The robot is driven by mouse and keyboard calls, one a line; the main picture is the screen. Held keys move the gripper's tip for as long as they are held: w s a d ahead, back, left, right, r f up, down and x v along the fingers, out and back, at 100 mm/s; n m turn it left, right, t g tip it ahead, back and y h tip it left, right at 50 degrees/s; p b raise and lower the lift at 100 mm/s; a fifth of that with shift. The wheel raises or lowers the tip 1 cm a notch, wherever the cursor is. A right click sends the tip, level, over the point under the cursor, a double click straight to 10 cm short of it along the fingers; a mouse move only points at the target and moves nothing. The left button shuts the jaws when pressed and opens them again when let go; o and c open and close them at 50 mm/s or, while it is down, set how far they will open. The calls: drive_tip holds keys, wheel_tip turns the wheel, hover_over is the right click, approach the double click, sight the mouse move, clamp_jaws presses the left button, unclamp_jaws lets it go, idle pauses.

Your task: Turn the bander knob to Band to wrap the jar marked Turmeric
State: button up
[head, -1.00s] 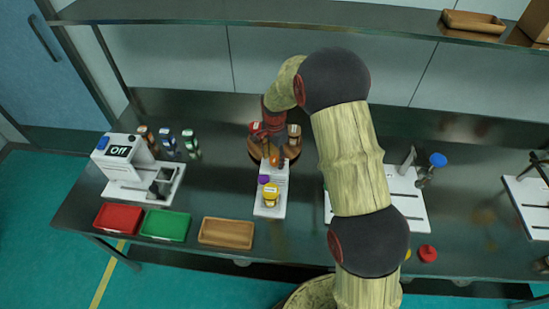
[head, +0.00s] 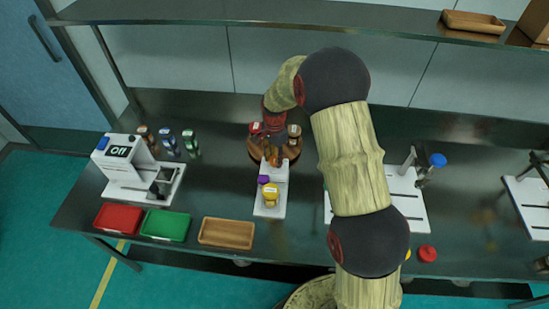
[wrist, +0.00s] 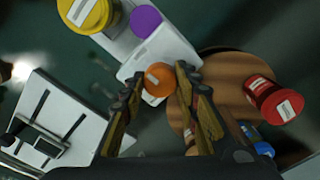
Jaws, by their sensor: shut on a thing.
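A white machine (head: 128,165) with a display reading "Off" and a blue knob (head: 102,143) on top stands at the left of the bench. My gripper (wrist: 155,82) is shut on an orange-topped jar (wrist: 158,78) at the end of a white board (head: 272,207). The fingers sit on either side of its orange top. The gripper is small and partly hidden in the head view. A yellow jar (head: 271,193) and a purple-topped one (head: 264,180) stand on the same board. I cannot read which jar is marked Turmeric.
A round wooden stand (wrist: 222,70) with red-topped (wrist: 274,102) and other jars is beside the gripper. Red (head: 117,217), green (head: 165,225) and wooden (head: 226,233) trays line the front. Another white station (head: 407,205) is right of my arm.

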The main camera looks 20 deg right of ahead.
drive_tip(key=n+p, duration=0.2)
drive_tip(key=n, duration=0.3)
drive_tip(key=shift+n, duration=0.4)
drive_tip(key=n+p, duration=0.1)
drive_tip(key=n, duration=0.5)
drive_tip(key=shift+r+p, duration=0.1)
drive_tip(key=shift+p, duration=0.3)
drive_tip(key=n+p, duration=0.1)
drive_tip(key=n, duration=1)
drive_tip(key=shift+n, duration=0.3)
drive_tip(key=shift+w, duration=0.1)
drive_tip(key=shift+n, duration=0.3)
drive_tip(key=o, duration=1.1)
drive_tip(key=shift+o, duration=0.2)
